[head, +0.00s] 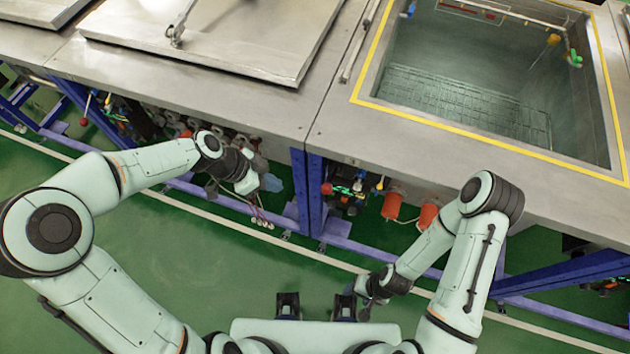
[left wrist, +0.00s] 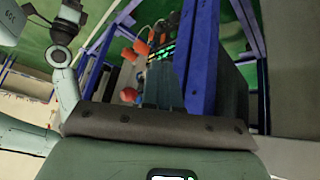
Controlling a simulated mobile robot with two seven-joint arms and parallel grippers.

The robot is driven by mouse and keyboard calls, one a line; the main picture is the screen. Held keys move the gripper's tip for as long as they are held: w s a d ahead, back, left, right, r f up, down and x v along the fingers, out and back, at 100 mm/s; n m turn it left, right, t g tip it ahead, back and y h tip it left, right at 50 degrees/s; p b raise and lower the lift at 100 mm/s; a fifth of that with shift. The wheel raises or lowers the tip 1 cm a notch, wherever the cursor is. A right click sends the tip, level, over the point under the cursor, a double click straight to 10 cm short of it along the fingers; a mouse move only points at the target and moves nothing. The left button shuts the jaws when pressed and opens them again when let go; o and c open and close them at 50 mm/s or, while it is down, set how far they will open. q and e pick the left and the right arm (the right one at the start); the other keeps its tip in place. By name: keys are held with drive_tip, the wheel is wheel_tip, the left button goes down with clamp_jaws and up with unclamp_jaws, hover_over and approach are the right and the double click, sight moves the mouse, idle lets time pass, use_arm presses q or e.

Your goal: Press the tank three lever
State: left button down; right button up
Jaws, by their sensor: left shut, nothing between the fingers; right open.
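A red-knobbed lever (head: 327,188) shows under the bench below the open tank (head: 455,92); I cannot tell whether it is the tank three lever. A second red-knobbed lever (head: 88,98) shows at the left, under the closed tank lid (head: 215,38). My left gripper (head: 272,183) is shut and empty, left of the blue post and apart from the nearer red knob. In the left wrist view its fingers (left wrist: 165,86) point toward the blue frame, with a red knob (left wrist: 129,95) left of them. My right gripper (head: 362,304) is low, near my base, and open.
Blue frame posts (head: 309,190) and a low blue rail (head: 345,236) edge the bench. Red-orange cylinders (head: 392,205), which also show in the left wrist view (left wrist: 140,46), and tubing crowd the space below. The green floor (head: 190,260) in front is clear.

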sight(323, 187)
use_arm(q)
wheel_tip(323, 187, up, 14)
drive_tip(key=s+d+m, duration=0.1)
drive_tip(key=d+m, duration=0.1)
drive_tip(key=m, duration=0.6)
drive_tip(key=shift+s+h, duration=0.3)
drive_tip(key=shift+s, duration=0.05)
drive_tip(key=shift+d+f, duration=0.1)
drive_tip(key=shift+d, duration=0.05)
drive_tip(key=x, duration=1.3)
drive_tip(key=shift+s+d+f, duration=0.1)
drive_tip(key=shift+d+f, duration=0.1)
drive_tip(key=shift+f, duration=0.2)
